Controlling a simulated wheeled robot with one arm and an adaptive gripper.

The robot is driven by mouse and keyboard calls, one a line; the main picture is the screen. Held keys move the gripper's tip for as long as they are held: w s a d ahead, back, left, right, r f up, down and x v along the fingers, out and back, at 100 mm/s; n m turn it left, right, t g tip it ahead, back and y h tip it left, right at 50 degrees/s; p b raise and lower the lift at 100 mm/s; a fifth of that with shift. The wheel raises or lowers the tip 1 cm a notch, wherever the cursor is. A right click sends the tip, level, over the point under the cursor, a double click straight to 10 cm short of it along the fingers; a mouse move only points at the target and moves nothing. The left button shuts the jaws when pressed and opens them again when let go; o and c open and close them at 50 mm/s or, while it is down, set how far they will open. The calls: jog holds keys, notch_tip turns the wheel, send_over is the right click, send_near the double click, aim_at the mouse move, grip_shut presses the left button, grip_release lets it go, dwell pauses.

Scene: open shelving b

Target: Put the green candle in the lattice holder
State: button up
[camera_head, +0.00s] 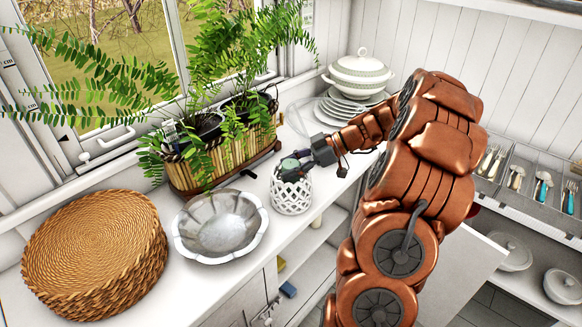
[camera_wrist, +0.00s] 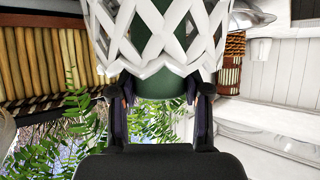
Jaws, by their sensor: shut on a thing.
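The white lattice holder (camera_head: 291,195) stands upright on the white counter. It also shows at the top of the wrist view (camera_wrist: 150,64), where the picture appears upside down. The green candle (camera_head: 290,164) is at the holder's mouth, and green shows through the lattice gaps, so its lower part is inside the holder. Its end stands out past the rim in the wrist view (camera_wrist: 160,87). My gripper (camera_head: 293,160) is shut on this protruding end, with one finger on each side. Whether the candle touches the holder's bottom is hidden.
A silver scalloped bowl (camera_head: 221,224) stands left of the holder, close by. A bamboo planter (camera_head: 220,160) with ferns is behind. A stack of plates (camera_head: 350,107) and a white tureen (camera_head: 359,75) stand farther right. Woven mats (camera_head: 95,250) are stacked at the left.

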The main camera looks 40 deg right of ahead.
jog(key=shift+f+b, duration=0.5)
jog(key=shift+b, duration=0.5)
jog(key=o, duration=1)
jog(key=shift+r, duration=0.15)
jog(key=r+p, duration=0.1)
jog(key=p, duration=0.2)
jog(key=shift+r, duration=0.25)
jog(key=b+v, duration=0.1)
jog(key=v, duration=0.5)
jog(key=b+v, duration=0.2)
jog(key=v, duration=0.3)
jog(key=shift+s+d, duration=0.3)
jog(key=shift+d, duration=0.1)
